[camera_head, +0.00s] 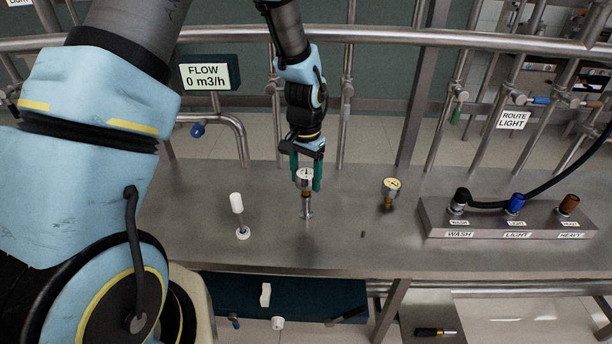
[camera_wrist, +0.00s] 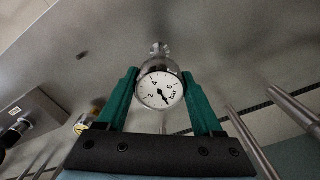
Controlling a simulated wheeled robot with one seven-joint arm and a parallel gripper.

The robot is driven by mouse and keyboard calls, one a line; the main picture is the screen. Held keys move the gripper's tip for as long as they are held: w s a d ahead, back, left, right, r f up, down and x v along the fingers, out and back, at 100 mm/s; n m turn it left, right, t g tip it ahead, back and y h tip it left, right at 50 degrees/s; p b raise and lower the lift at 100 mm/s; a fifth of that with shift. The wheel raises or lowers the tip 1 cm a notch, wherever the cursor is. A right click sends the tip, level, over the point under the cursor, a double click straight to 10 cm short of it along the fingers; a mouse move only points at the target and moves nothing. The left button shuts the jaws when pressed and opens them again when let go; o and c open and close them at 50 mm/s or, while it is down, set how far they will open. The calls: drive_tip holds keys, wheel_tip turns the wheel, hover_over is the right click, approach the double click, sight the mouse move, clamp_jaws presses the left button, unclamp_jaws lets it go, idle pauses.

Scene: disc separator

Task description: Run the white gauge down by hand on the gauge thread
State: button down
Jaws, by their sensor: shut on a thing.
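The white gauge (camera_head: 304,175) has a round white dial with a metal rim and a brass stem below. My gripper (camera_head: 306,183) is shut on it from above, with one green finger on each side of the dial. In the wrist view the gauge (camera_wrist: 160,91) sits between the green fingers, its dial showing numbers and a dark needle. The gauge thread (camera_head: 307,210) stands up from the steel table straight under the stem, and they look in line. I cannot tell how far the stem is on the thread.
A second gauge with a yellowish dial (camera_head: 391,187) stands on the table to the right. A white cylinder on a stand (camera_head: 238,212) is to the left. A block of WASH, LIGHT and HEAVY ports (camera_head: 500,220) with a black hose is at the right. Pipes run behind.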

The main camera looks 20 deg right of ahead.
drive_tip(key=shift+w+r, duration=0.1)
drive_tip(key=m, duration=0.3)
drive_tip(key=shift+p, duration=0.35)
drive_tip(key=shift+r+m+p, duration=0.1)
drive_tip(key=shift+m+p, duration=0.35)
drive_tip(key=shift+m, duration=0.55)
drive_tip(key=shift+w+m, duration=0.1)
drive_tip(key=shift+m, duration=0.6)
drive_tip(key=shift+m, duration=0.3)
drive_tip(key=shift+m+p, duration=0.55)
drive_tip(key=shift+m, duration=0.25)
unclamp_jaws()
drive_tip(key=shift+f, duration=0.2)
drive_tip(key=shift+r, duration=0.1)
